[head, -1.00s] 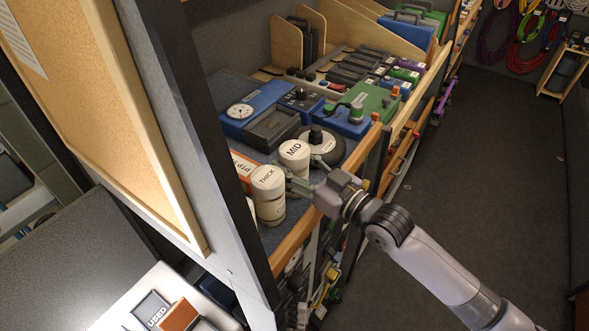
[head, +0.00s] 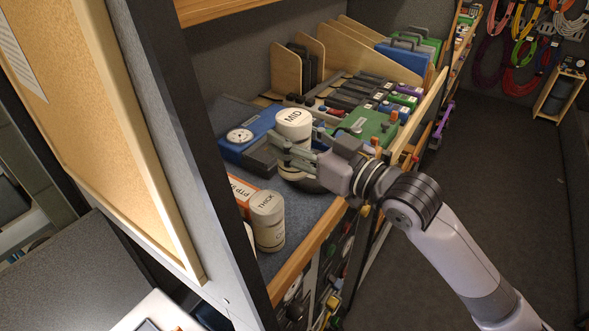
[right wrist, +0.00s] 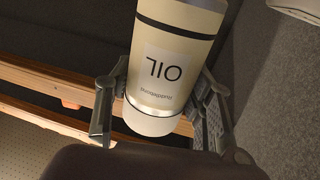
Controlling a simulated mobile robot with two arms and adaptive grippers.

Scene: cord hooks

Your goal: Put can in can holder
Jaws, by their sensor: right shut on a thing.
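A cream can marked MID (head: 293,128) is held upright above the blue-grey shelf top (head: 312,214) in the head view. My right gripper (head: 284,153) is shut around its body from the right. In the right wrist view the can (right wrist: 170,35) shows an OIL label upside down, between the fingers of my right gripper (right wrist: 158,105). A similar can marked THICK (head: 268,222) stands on the shelf near its front edge, apart from the gripper. I cannot make out a can holder for certain. My left gripper is not in view.
A dark round object (head: 312,185) lies partly hidden under the held can. An orange-and-white box (head: 242,190) stands beside the THICK can. A blue gauge case (head: 245,135) and a green case (head: 372,126) lie behind. A wooden lip (head: 305,250) edges the shelf.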

